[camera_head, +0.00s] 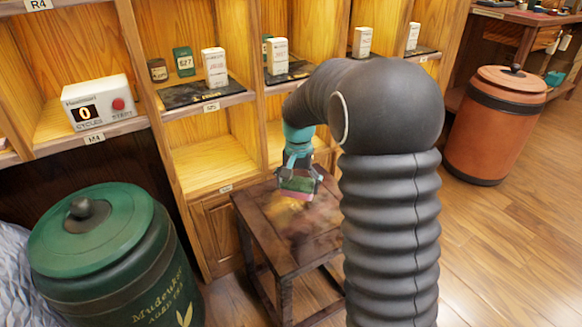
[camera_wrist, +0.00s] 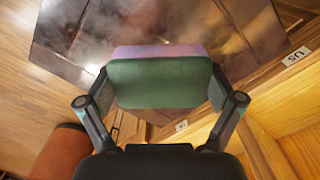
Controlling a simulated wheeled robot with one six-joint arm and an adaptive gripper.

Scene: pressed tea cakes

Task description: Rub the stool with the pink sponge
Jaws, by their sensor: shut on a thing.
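The stool (camera_head: 270,222) is a dark brown square wooden stool with pale, dusty-looking smudges on its top. It stands on the floor in front of the shelves. My gripper (camera_head: 298,184) is just above the stool's top, shut on a sponge. The sponge (camera_wrist: 160,80) has a green side facing the wrist camera and a pink layer on the far side. In the head view the sponge (camera_head: 297,186) shows green above and pink below. The stool top (camera_wrist: 75,35) lies beyond the sponge in the wrist view. I cannot tell whether the sponge touches it.
A green lidded bin (camera_head: 100,255) stands at the left. An orange-brown bin (camera_head: 495,125) stands at the right. Wooden shelves (camera_head: 205,165) with small boxes and a counter device (camera_head: 98,104) rise behind the stool. The floor (camera_head: 500,240) at the right is clear.

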